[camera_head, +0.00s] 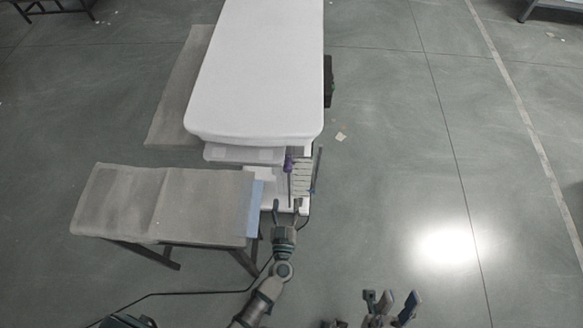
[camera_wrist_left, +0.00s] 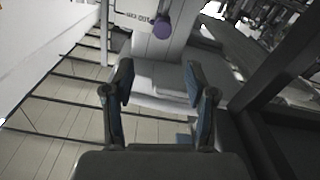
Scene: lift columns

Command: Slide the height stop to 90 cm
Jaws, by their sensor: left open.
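A purple knob (camera_head: 289,163) sits on the front of the white lift column under the padded table. It also shows near the top of the left wrist view as a purple round end (camera_wrist_left: 162,27). A white strip with dark cross lines (camera_head: 302,176) stands just right of the knob; its figures are too small to read. My left gripper (camera_head: 286,207) is open and empty, just below and in front of the knob, apart from it. Its two fingers (camera_wrist_left: 160,88) are spread in the left wrist view. My right gripper (camera_head: 390,302) looks open and empty at the bottom, far from the column.
The white padded table (camera_head: 255,75) overhangs the column. A grey padded bench (camera_head: 160,200) with a blue-edged end stands close on the left of my left gripper. A dark cable (camera_head: 200,292) lies on the floor.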

